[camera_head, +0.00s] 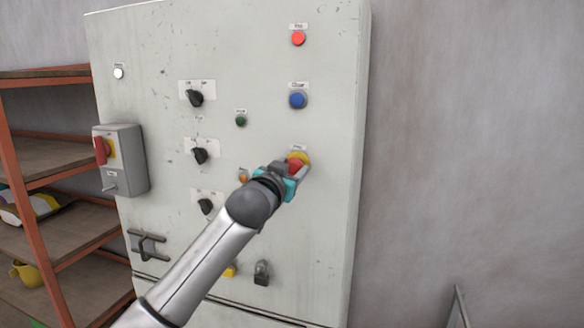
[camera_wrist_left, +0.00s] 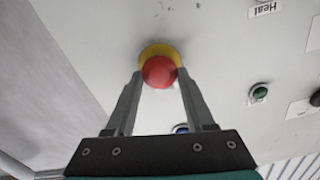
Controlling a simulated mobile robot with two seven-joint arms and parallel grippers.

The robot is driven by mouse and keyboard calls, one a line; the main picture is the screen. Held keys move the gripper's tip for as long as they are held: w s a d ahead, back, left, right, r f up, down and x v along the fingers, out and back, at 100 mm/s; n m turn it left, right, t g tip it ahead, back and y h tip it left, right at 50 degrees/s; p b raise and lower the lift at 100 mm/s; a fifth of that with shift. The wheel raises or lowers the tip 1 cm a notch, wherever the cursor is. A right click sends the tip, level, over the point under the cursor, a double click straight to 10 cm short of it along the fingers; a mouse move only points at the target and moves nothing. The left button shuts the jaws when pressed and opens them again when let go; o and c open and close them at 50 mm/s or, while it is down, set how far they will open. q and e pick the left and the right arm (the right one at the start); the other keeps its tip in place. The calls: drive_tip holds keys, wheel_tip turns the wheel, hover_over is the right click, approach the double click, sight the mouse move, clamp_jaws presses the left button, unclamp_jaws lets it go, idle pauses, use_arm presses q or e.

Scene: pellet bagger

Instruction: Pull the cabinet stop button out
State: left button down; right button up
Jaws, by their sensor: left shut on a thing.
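The cabinet stop button is a red mushroom head (camera_head: 295,165) on a yellow base ring (camera_head: 304,157), on the right side of the grey cabinet's front (camera_head: 325,215). My left gripper (camera_head: 291,168) is at the button and partly covers it. In the left wrist view the red head (camera_wrist_left: 159,72) sits between the two fingertips of my left gripper (camera_wrist_left: 160,75), one on each side. The gripper is shut on the button. The yellow ring (camera_wrist_left: 153,51) shows behind the head. My right gripper is not in view.
A blue button (camera_head: 298,100) and a red one (camera_head: 298,39) are above the stop button. Black rotary knobs (camera_head: 199,156) and a small green button (camera_head: 241,121) lie to the left. A grey switch box (camera_head: 128,160) juts out at the cabinet's left edge, near a shelf (camera_head: 62,232).

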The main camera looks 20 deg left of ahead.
use_arm(q)
drive_tip(key=shift+s+p, duration=0.3)
drive_tip(key=shift+s, duration=0.05)
drive_tip(key=shift+f, duration=0.1)
drive_tip(key=c, duration=0.7)
unclamp_jaws()
drive_tip(key=o, duration=0.3)
drive_tip(key=shift+s, duration=0.2)
drive_tip(key=shift+o, duration=0.7)
drive_tip(key=shift+w, duration=0.1)
drive_tip(key=s, duration=0.5)
drive_tip(key=s+b, duration=0.1)
drive_tip(key=s, duration=0.4)
drive_tip(key=s+b, duration=0.1)
drive_tip(key=s, duration=0.4)
drive_tip(key=shift+s+a, duration=0.15)
drive_tip(key=shift+a, duration=0.1)
